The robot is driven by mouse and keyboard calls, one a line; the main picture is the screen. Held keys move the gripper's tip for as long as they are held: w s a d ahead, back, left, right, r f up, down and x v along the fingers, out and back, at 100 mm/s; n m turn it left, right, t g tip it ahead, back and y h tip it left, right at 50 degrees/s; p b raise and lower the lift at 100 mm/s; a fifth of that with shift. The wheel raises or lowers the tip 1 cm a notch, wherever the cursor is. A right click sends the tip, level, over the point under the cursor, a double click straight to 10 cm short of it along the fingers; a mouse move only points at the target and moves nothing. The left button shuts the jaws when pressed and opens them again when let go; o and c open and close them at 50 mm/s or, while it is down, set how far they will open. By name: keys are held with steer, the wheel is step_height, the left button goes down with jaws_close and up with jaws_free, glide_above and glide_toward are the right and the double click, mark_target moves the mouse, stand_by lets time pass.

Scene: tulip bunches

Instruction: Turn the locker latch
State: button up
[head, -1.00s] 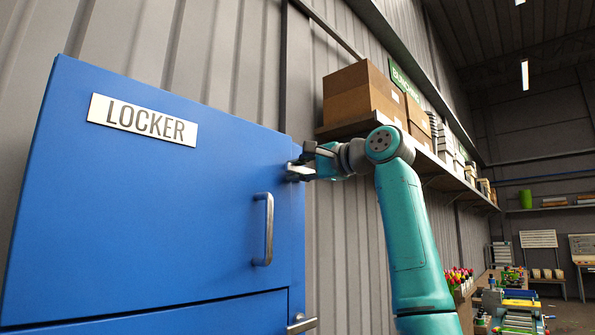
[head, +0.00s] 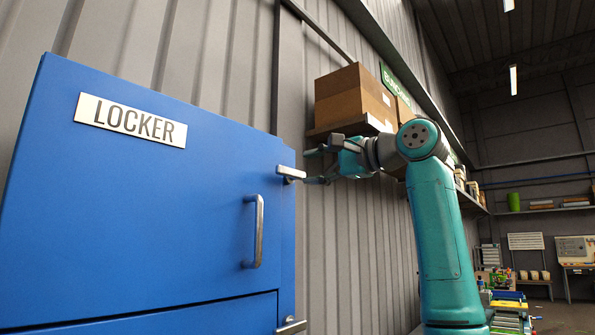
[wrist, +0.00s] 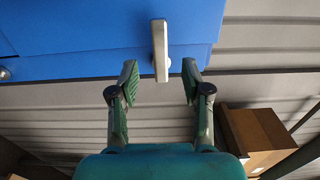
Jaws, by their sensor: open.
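The blue locker (head: 150,210) fills the left of the head view, with its LOCKER sign (head: 130,120). The locker latch (head: 291,173) is a short metal lever near the upper door's right edge. It lies nearly level and points right, towards my gripper. My gripper (head: 312,168) is open and empty, just right of the latch. In the wrist view the latch (wrist: 160,50) runs down the picture. Its free end lies in line with the gap between the open fingertips of my gripper (wrist: 160,77), with space visible on both sides. Contact cannot be seen.
A vertical metal handle (head: 254,231) sits on the door below the latch. A second lever (head: 291,327) is on the lower door. A cardboard box (head: 353,95) on a wall shelf is close behind my arm; it also shows in the wrist view (wrist: 256,138).

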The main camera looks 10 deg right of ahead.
steer(key=shift+v, duration=2.2)
